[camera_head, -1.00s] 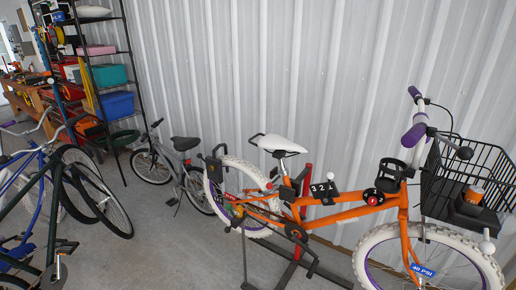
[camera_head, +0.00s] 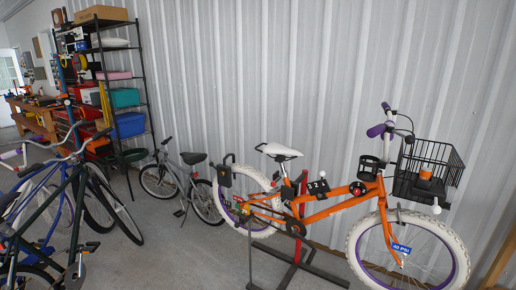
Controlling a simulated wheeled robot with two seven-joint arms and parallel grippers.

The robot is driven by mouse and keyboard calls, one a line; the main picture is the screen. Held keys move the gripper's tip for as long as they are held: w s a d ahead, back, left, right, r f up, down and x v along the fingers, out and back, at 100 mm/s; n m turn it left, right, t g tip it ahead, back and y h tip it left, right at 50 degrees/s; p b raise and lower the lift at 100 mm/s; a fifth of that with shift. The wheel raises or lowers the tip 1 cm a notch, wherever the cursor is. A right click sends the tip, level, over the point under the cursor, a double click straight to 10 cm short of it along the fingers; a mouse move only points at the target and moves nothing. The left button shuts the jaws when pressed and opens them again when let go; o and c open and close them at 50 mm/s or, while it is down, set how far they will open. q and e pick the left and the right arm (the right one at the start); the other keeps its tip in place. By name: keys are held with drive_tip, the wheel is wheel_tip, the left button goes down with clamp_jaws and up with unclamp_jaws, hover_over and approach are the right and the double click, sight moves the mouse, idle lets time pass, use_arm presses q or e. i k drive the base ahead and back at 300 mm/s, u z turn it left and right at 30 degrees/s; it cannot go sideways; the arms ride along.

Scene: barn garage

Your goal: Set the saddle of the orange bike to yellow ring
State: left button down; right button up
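The orange bike (camera_head: 335,208) stands on a dark and red stand in front of the corrugated wall, its front wheel to the right. Its white saddle (camera_head: 279,151) sits on a short seat post above the rear of the frame. I cannot make out a yellow ring on the seat post at this size. A black block marked with the numbers 3, 2, 1 (camera_head: 318,187) is on the top tube. A black basket (camera_head: 428,170) hangs at the handlebar and holds an orange can (camera_head: 425,174). Neither of my grippers is in view.
A small grey bike (camera_head: 183,180) stands left of the orange bike. Blue and dark green bikes (camera_head: 75,205) fill the lower left. A shelf with bins (camera_head: 127,97) and a workbench stand at the back left. Grey floor is clear between the bikes.

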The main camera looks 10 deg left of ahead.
sight(273, 147)
drive_tip(key=u, duration=0.6)
drive_tip(key=i, duration=0.6)
drive_tip(key=u, duration=0.8)
drive_tip(key=i, duration=0.8)
drive_tip(key=z, duration=0.85)
drive_tip(key=i, duration=0.7)
drive_tip(key=z, duration=0.75)
drive_tip(key=k, duration=0.5)
drive_tip(key=u, duration=0.8)
drive_tip(key=i, duration=0.65)
drive_tip(key=z, duration=0.95)
